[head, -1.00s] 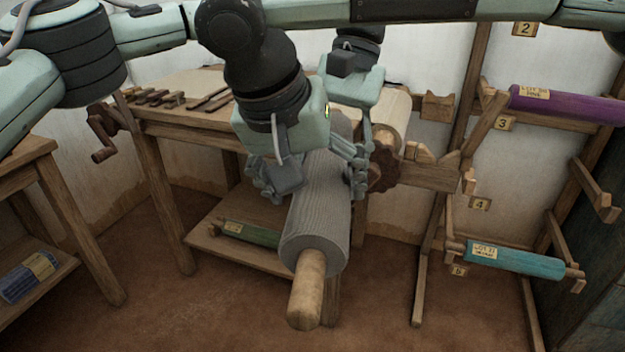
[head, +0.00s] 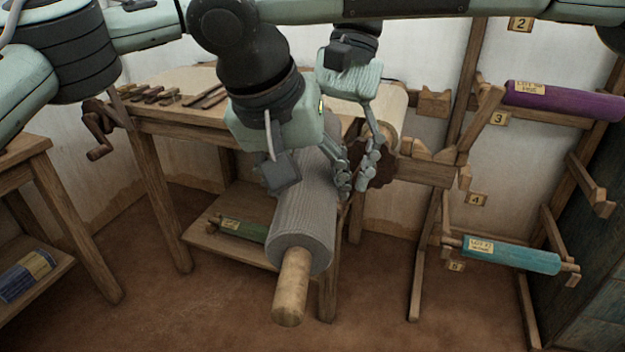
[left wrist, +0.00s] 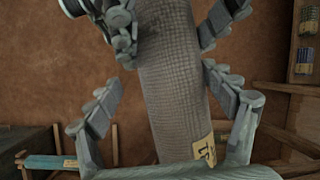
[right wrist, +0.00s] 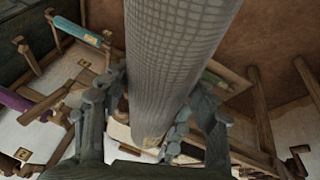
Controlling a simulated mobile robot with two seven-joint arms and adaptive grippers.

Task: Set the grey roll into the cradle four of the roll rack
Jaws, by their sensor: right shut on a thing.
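The grey roll (head: 300,220), with a wooden core end, hangs tilted in mid-air, its near end low. My right gripper (right wrist: 147,115) is shut on it towards its far end; its fingers show beside the roll in the head view (head: 362,170). My left gripper (left wrist: 170,115) is open around the roll, a gap on each side; in the head view its body hides part of the roll. A yellow label (left wrist: 204,151) is on the roll. The rack's cradle four, by the label 4 (head: 476,199), is empty; its right arm (head: 590,188) shows at the far right.
A purple roll (head: 565,101) lies in the rack above and a teal roll (head: 510,256) below. A wooden table (head: 160,122) with tools and a green roll (head: 243,230) on its lower shelf stands behind. The floor in front of the rack is clear.

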